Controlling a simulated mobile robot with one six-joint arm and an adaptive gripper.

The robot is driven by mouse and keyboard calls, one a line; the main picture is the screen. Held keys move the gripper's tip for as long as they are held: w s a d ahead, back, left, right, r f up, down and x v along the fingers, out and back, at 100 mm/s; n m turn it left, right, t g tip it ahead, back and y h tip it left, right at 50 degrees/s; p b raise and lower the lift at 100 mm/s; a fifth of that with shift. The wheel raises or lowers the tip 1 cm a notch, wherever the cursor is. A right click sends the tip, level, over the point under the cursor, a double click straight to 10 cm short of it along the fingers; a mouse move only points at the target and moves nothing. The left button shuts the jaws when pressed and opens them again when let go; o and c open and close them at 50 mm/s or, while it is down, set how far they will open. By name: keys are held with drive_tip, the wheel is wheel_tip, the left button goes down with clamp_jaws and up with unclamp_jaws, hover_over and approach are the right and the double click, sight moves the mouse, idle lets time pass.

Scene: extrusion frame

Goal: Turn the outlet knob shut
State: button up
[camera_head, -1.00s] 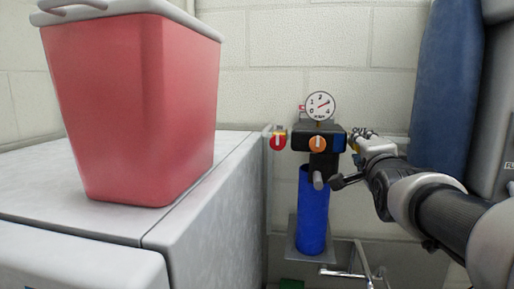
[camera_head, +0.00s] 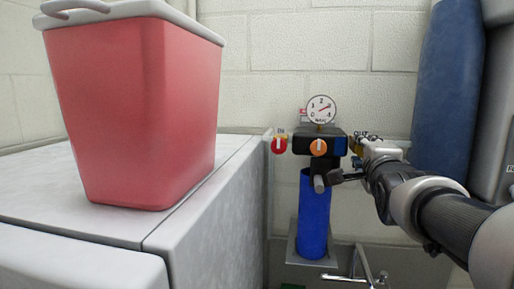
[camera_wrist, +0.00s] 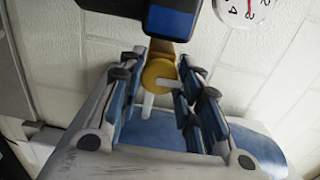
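A round yellow knob (camera_wrist: 160,72) with white pointer parts shows in the wrist view, at the end of a black and blue valve body (camera_wrist: 168,18). My gripper (camera_wrist: 161,57) has its two fingers apart, one on each side of this knob. I cannot tell whether they touch it. In the head view my gripper (camera_head: 362,143) is at the right end of the black valve block (camera_head: 337,146), where a bit of yellow shows. A red knob (camera_head: 279,145) is on the block's left side and an orange knob (camera_head: 318,147) on its front.
A round gauge (camera_head: 321,109) tops the block and a blue cylinder (camera_head: 314,215) hangs below it. A red bin (camera_head: 140,110) stands on a grey cabinet (camera_head: 215,205) at left. A dark blue tank (camera_head: 447,85) is at right. A metal tap (camera_head: 363,267) is below.

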drive_tip(key=o, duration=0.4)
drive_tip(key=v, duration=1.2)
drive_tip(key=s+a+f+n+g+y+b, duration=0.1)
drive_tip(key=s+a+f+n+g+b, duration=0.2)
drive_tip(key=s+f+n, duration=0.4)
drive_tip(key=s+a+f+n+g+y+b, duration=0.2)
drive_tip(key=s+a+f+n+g+b, duration=0.2)
drive_tip(key=f, duration=1.6)
drive_tip(key=s+a+f+n+g+y+b, duration=0.2)
drive_tip(key=s+a+f+n+g+b, duration=0.2)
drive_tip(key=s+f+n, duration=0.6)
drive_tip(key=shift+s+a+f+g, duration=0.15)
drive_tip(key=shift+a+f+g, duration=0.15)
drive_tip(key=shift+f, duration=0.4)
drive_tip(key=shift+s+a+f+g, duration=0.15)
drive_tip(key=shift+a+f+g, duration=0.2)
drive_tip(key=shift+f, duration=0.3)
drive_tip(key=shift+s+a+f+g, duration=0.15)
drive_tip(key=shift+a+f+g, duration=0.15)
drive_tip(key=shift+f, duration=0.4)
